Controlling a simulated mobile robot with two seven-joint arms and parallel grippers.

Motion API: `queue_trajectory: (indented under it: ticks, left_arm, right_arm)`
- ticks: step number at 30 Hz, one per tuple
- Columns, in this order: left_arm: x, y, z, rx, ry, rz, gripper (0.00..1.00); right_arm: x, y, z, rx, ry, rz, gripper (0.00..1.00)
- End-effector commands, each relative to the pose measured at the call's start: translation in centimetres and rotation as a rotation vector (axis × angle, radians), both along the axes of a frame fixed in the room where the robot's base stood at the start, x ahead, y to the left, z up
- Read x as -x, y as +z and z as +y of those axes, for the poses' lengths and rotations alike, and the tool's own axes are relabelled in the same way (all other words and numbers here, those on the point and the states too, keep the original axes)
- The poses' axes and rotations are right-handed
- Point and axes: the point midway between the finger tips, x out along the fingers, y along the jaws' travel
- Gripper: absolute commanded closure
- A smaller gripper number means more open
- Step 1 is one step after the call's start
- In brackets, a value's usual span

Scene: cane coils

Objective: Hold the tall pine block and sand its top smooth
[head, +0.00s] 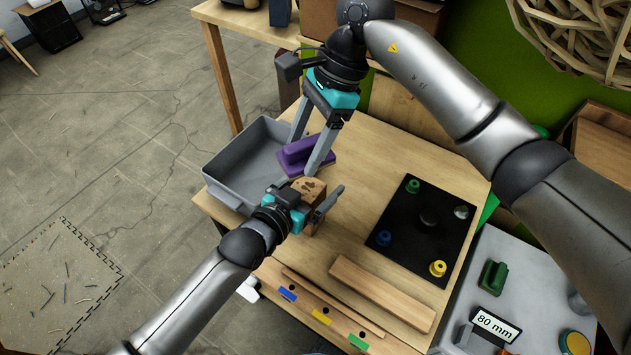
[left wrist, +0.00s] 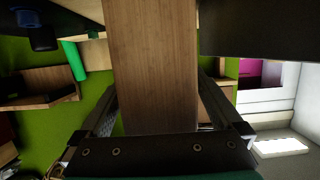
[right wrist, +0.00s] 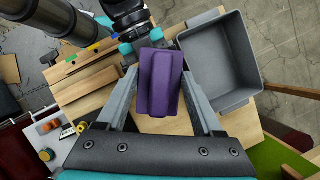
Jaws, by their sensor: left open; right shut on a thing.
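The tall pine block (head: 311,187) stands near the left edge of the wooden table, with dark marks on its top. My left gripper (head: 312,208) is around it with open fingers; in the left wrist view the block's side (left wrist: 152,70) fills the space between the fingers, with a small gap beside it. My right gripper (head: 305,150) is shut on a purple sanding block (head: 296,153), which is behind the pine block and looks raised above the table. The right wrist view shows the purple block (right wrist: 158,80) between the fingers.
A grey bin (head: 225,190) is at the table's left edge, close to both grippers. A black mat (head: 400,235) with coloured knobs lies to the right. A long plank (head: 380,293) lies in front. A grey side surface (head: 540,270) holds a green block (head: 492,277) and an 80 mm sign (head: 495,324).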

Motion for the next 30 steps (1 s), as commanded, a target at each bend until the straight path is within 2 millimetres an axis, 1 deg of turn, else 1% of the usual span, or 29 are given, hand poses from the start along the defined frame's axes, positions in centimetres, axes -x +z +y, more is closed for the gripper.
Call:
queue_trajectory:
  ticks: [4, 30]
  left_arm:
    - [0.02, -0.01, 0.00, 0.000, 0.000, 0.000, 0.01]
    - [0.05, -0.04, 0.05, -0.001, 0.000, 0.001, 0.99]
  right_arm:
    - [0.00, 0.03, 0.01, 0.000, 0.000, 0.000, 0.90]
    - [0.00, 0.03, 0.01, 0.000, 0.000, -0.001, 0.90]
